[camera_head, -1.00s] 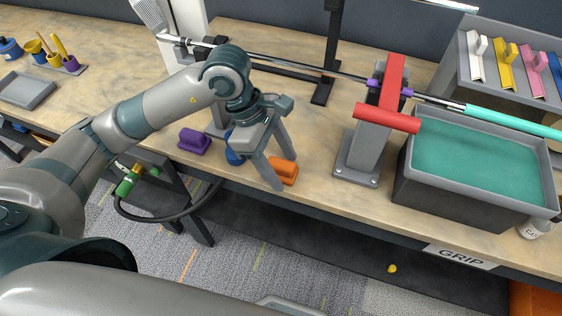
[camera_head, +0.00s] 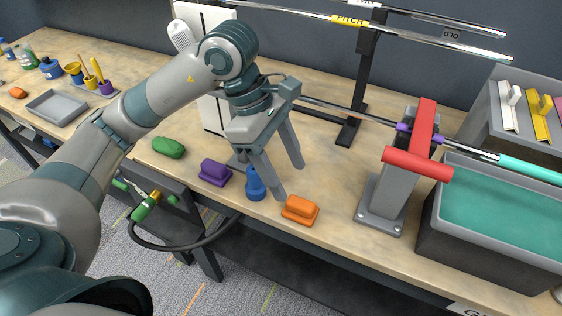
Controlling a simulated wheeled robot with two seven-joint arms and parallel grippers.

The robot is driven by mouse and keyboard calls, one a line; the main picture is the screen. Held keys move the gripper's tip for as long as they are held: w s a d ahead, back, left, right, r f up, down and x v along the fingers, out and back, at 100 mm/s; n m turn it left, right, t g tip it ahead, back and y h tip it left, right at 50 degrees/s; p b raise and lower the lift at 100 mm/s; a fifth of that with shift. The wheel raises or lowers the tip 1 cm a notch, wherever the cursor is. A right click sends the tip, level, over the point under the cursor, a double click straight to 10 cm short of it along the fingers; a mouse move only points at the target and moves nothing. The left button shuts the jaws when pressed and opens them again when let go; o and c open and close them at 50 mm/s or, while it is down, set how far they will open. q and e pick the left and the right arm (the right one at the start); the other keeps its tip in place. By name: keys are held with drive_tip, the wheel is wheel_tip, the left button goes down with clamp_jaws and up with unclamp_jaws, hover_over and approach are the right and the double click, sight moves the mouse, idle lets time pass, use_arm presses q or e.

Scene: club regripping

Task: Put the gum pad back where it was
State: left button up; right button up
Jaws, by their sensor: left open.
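A blue rounded object (camera_head: 255,184) stands partly hidden behind the nearer finger. My right gripper is not in view.
A grey post (camera_head: 393,190) with a red clamp bar (camera_head: 418,164) holds a club shaft (camera_head: 345,112). A dark tub (camera_head: 487,243) of teal liquid stands right of it. A grey tray (camera_head: 57,106) lies at the left. Bare table lies behind the green pad.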

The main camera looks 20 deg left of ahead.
use_arm(q)
drive_tip(key=shift+v, duration=1.35)
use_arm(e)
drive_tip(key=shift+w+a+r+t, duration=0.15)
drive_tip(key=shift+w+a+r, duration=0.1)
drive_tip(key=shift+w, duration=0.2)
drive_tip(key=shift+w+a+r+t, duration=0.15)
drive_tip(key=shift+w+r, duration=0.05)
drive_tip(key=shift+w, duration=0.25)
